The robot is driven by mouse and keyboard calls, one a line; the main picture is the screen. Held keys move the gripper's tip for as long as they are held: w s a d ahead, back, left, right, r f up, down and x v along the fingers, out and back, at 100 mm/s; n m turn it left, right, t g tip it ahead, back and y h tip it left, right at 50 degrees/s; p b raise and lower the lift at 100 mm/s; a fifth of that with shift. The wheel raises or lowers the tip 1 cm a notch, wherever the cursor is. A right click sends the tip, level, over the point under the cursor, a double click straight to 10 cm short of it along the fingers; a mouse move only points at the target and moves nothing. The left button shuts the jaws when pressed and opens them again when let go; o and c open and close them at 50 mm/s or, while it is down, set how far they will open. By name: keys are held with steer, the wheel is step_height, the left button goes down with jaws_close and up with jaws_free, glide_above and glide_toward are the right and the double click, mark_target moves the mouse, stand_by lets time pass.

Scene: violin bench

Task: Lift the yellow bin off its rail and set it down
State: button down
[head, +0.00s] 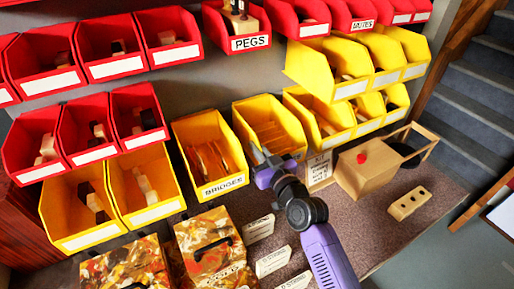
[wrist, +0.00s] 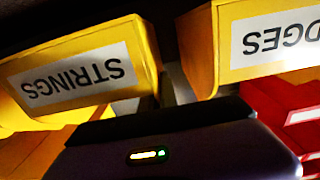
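Several yellow bins hang in rows in the head view. My gripper (head: 262,158) is at the front of a yellow bin with flat tan pieces inside (head: 268,122), and covers its label. In the wrist view, a yellow bin labelled STRINGS (wrist: 140,45) shows upside down, close to my gripper. A dark finger-like part stands beside its side wall, near the gap to the bridges bin (wrist: 200,50). That bin, with thin brown pieces, is just left in the head view (head: 222,188). The fingertips are too hidden to tell whether they grip anything.
Red bins (head: 108,50) fill the upper and left rows. Below stand patterned boxes (head: 207,245), white label cards (head: 272,262), a wooden box with a red knob (head: 365,175) and a block with holes (head: 409,203). The brown bench top (head: 385,235) is bare at the front right.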

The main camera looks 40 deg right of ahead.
steer(key=shift+r+p, duration=0.7)
steer(key=shift+r, duration=0.25)
stand_by(0.7)
steer(key=shift+d+f+b+v, duration=0.1)
steer(key=shift+b+v, duration=0.15)
steer(key=shift+v, duration=0.6)
steer(key=shift+d+f+b+v, duration=0.1)
steer(key=shift+f+b+v, duration=0.1)
steer(key=shift+v, duration=0.6)
stand_by(1.4)
